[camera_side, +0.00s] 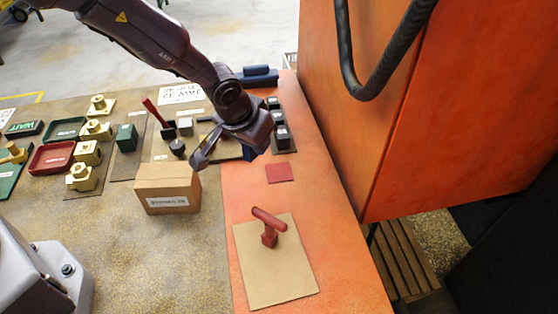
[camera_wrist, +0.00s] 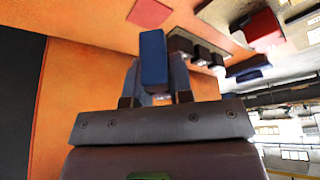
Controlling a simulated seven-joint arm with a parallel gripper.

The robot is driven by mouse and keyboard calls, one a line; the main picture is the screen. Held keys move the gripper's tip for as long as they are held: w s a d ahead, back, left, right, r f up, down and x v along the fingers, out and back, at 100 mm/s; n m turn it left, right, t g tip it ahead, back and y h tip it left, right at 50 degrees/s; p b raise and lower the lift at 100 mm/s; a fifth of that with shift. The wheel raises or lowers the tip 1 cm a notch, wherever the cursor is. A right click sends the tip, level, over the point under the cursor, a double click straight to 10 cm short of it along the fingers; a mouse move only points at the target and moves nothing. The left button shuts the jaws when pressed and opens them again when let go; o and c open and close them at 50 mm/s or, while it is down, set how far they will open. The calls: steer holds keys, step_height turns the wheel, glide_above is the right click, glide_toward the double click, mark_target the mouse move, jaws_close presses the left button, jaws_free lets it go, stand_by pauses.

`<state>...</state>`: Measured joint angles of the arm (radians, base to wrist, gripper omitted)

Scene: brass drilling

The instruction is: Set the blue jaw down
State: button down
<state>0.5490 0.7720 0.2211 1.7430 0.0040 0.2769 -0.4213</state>
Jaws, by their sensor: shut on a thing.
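The blue jaw (camera_wrist: 153,58) is a block held between the two fingers of my gripper (camera_wrist: 154,82) in the wrist view. The fingers are shut on its sides, and its far end sticks out past them. In the side view my gripper (camera_side: 226,152) hangs over the orange bench strip (camera_side: 238,190), left of the row of dark blocks. A small dark blue part shows under the hand there; most of the jaw is hidden. The jaw appears raised, but I cannot tell its exact height.
A red pad (camera_side: 280,172) lies flat on the orange strip, right of the gripper. Dark blocks (camera_side: 282,131) stand behind it. A cardboard box (camera_side: 168,187) stands left. A tan board (camera_side: 285,278) with a red T-shaped piece (camera_side: 269,227) lies in front. An orange cabinet (camera_side: 380,90) rises at right.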

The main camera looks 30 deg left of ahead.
glide_above(282, 168)
steer(key=s, duration=0.2)
step_height(282, 168, down, 6)
steer(key=shift+w+r, duration=0.1)
steer(key=shift+r, duration=0.15)
steer(key=shift+s+x, duration=0.2)
steer(key=shift+x, duration=0.7)
steer(key=shift+s+x, duration=0.2)
steer(key=shift+x, duration=0.75)
steer(key=shift+f, duration=0.25)
steer(key=c, duration=1)
jaws_free()
steer(key=shift+f, duration=0.1)
steer(key=shift+s+r, duration=0.15)
steer(key=shift+r, duration=0.4)
steer(key=v, duration=1.1)
